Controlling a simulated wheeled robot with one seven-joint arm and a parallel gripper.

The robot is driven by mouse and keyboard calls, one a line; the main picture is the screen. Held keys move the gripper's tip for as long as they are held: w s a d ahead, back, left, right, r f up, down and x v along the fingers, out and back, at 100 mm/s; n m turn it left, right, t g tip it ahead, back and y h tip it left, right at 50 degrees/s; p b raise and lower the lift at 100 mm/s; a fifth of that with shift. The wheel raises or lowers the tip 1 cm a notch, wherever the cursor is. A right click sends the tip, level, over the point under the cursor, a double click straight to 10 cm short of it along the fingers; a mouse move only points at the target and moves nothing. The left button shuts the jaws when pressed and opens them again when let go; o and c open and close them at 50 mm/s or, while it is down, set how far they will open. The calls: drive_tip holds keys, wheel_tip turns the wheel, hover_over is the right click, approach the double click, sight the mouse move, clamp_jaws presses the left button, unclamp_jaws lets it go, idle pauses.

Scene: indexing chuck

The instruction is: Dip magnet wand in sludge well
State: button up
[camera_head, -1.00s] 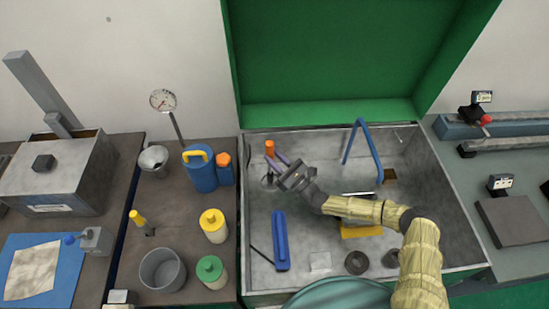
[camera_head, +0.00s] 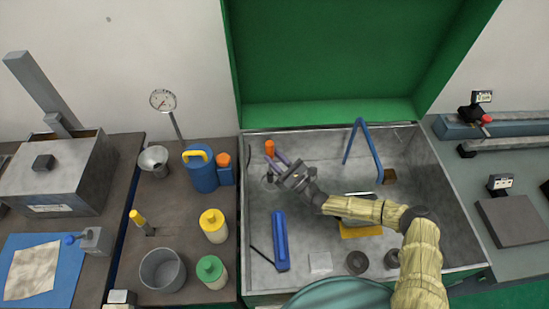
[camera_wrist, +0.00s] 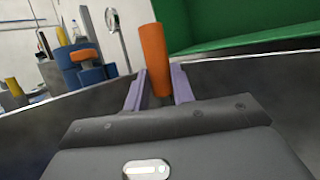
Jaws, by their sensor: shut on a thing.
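The magnet wand shows as an upright orange handle (camera_head: 269,147) near the back left corner of the metal basin. In the wrist view the orange handle (camera_wrist: 156,58) stands between two lilac fingers. My gripper (camera_head: 273,163) is shut on it; it also fills the lower wrist view (camera_wrist: 158,92). The wand's lower end is hard to make out behind the fingers. A small round grey shape (camera_head: 268,183) lies just below the gripper on the basin floor; I cannot tell whether it is the sludge well.
A blue tube-like bar (camera_head: 280,241) lies left in the basin (camera_head: 322,222). A blue bent pipe (camera_head: 368,145) rises at the right. A yellow piece (camera_head: 361,231) lies under my forearm, dark rings (camera_head: 356,262) in front. Bottles and cups crowd the left bench.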

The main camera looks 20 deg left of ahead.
drive_tip(key=shift+r, duration=0.1)
wheel_tip(320, 180, up, 20)
drive_tip(key=p, duration=1.8)
drive_tip(key=shift+d, duration=0.1)
idle(0.4)
